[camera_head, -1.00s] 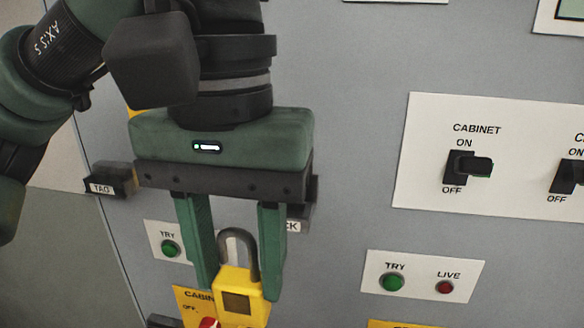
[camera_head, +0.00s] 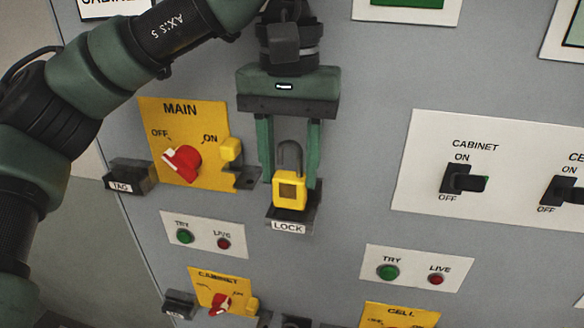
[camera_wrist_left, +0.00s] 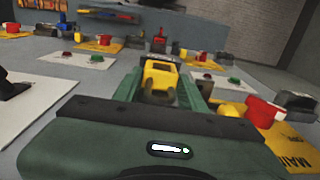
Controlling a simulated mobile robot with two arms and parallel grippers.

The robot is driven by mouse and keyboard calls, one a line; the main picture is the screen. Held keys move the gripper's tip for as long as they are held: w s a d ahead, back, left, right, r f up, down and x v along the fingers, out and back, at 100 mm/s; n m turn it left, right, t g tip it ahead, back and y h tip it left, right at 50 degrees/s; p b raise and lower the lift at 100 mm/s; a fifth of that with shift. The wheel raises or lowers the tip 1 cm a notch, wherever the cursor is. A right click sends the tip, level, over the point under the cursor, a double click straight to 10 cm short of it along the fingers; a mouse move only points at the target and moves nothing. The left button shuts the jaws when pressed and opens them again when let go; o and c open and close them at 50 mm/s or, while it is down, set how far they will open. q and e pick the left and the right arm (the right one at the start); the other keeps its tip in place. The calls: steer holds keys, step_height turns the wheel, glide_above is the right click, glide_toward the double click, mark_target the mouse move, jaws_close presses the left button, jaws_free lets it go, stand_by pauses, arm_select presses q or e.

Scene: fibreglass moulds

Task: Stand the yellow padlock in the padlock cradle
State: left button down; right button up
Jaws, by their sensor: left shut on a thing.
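My left gripper (camera_head: 289,178) points down the panel and is shut on the yellow padlock (camera_head: 289,190), with a finger on each side. The padlock is upright with its grey shackle up. It also shows between the fingers in the left wrist view (camera_wrist_left: 160,80). The dark padlock cradle (camera_head: 310,218), labelled LOCK, is right at the padlock's lower end. The padlock overlaps it in the head view, and I cannot tell whether it rests on the cradle floor. My right gripper is not in view.
Left of the gripper is the yellow MAIN plate (camera_head: 210,172) with a red switch (camera_head: 182,163). A TAG holder (camera_head: 130,178) juts out further left. Below are TRY and LIVE lamps and a CABINET plate (camera_head: 232,285).

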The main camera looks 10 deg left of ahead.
mark_target(292, 171)
arm_select(q)
steer(key=shift+w+r+p, duration=0.1)
steer(key=shift+w+p, duration=0.2)
steer(key=shift+w, duration=0.15)
steer(key=f, duration=0.1)
steer(key=f+p, duration=0.1)
steer(key=f, duration=0.1)
steer(key=shift+w, duration=0.3)
steer(key=shift+f, duration=0.4)
steer(key=shift+f, duration=0.1)
steer(key=c, duration=0.8)
jaws_free()
